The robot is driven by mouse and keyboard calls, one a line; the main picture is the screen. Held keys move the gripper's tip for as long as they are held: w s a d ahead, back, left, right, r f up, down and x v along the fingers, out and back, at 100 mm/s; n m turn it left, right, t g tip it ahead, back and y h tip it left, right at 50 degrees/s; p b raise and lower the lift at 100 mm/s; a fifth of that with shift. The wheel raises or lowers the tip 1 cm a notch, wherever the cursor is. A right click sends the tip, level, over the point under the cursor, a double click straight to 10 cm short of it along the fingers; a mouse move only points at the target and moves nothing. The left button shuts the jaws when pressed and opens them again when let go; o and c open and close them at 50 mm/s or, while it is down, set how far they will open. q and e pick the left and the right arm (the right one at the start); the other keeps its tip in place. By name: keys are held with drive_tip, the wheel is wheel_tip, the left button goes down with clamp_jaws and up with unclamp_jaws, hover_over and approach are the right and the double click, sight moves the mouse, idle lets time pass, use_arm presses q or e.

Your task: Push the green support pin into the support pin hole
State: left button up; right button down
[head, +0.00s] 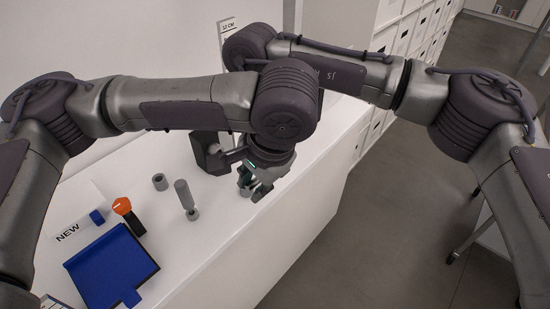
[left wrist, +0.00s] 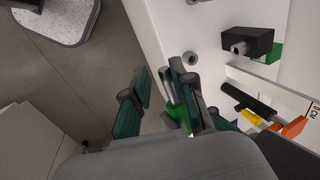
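My left gripper (head: 258,182) is low over the table near its front edge. In the left wrist view, its two fingers (left wrist: 160,98) stand apart with a gap between them. A bright green piece (left wrist: 180,113), which looks like the green support pin, shows beside the right-hand finger and is partly covered by it; I cannot tell whether they touch. A black block (left wrist: 243,41) with a grey round end and a green part (left wrist: 272,55) stands on the table. I cannot make out the support pin hole.
A grey upright pin (head: 185,194), a grey ring (head: 160,182) and an orange-topped piece (head: 122,206) stand left of the gripper. A blue tray (head: 110,268) lies at the front left. The white table (head: 235,235) has free room in front, then drops to the floor.

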use_arm(q)
drive_tip(key=shift+o, duration=0.9)
